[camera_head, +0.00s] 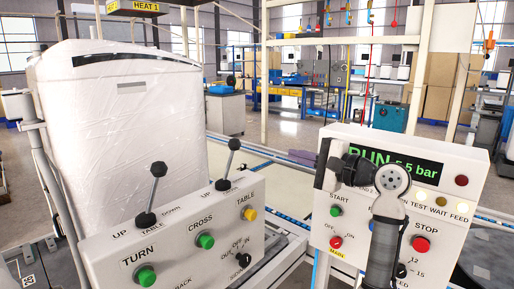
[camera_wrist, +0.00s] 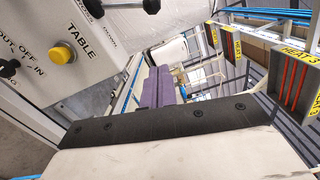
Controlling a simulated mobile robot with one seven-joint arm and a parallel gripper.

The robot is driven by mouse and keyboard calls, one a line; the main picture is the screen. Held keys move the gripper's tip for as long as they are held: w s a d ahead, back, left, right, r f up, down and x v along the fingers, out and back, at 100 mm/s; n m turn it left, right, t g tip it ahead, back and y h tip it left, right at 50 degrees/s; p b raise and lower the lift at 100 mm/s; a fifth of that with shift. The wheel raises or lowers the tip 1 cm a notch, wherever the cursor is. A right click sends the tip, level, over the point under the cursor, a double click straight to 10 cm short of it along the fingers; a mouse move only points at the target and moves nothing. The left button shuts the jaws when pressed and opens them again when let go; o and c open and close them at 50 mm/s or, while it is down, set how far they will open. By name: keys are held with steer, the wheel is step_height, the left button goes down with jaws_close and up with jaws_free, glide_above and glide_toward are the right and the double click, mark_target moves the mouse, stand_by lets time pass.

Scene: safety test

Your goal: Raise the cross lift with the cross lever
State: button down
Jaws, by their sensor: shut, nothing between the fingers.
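Two black-knobbed levers stand on the left grey console: a near lever (camera_head: 150,195) and a far lever (camera_head: 229,163). A green button (camera_head: 205,241) is marked CROSS. My gripper (camera_head: 325,151) is right of both levers, apart from them, with its purple fingers together and empty. The purple fingers also show in the wrist view (camera_wrist: 158,82); a black lever knob (camera_wrist: 151,6) is at its top edge. I cannot identify the cross lift.
A tall wrapped load (camera_head: 120,130) stands behind the left console. The right control box (camera_head: 450,195) has a RUN 5.5 bar display and START and STOP buttons, partly hidden by my arm. A yellow TABLE button (camera_wrist: 63,51) shows close in the wrist view. Open space lies between the consoles.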

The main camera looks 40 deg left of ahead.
mark_target(231, 160)
steer(key=s+a+p, duration=0.1)
steer(key=a, duration=0.2)
steer(key=s+a+p, duration=0.1)
steer(key=a, duration=0.3)
steer(key=a+r+p, duration=0.1)
steer(key=a, duration=0.3)
steer(key=shift+s+p, duration=0.35)
steer(key=shift+s, duration=0.05)
steer(key=shift+s+f, duration=0.1)
steer(key=shift+s, duration=0.2)
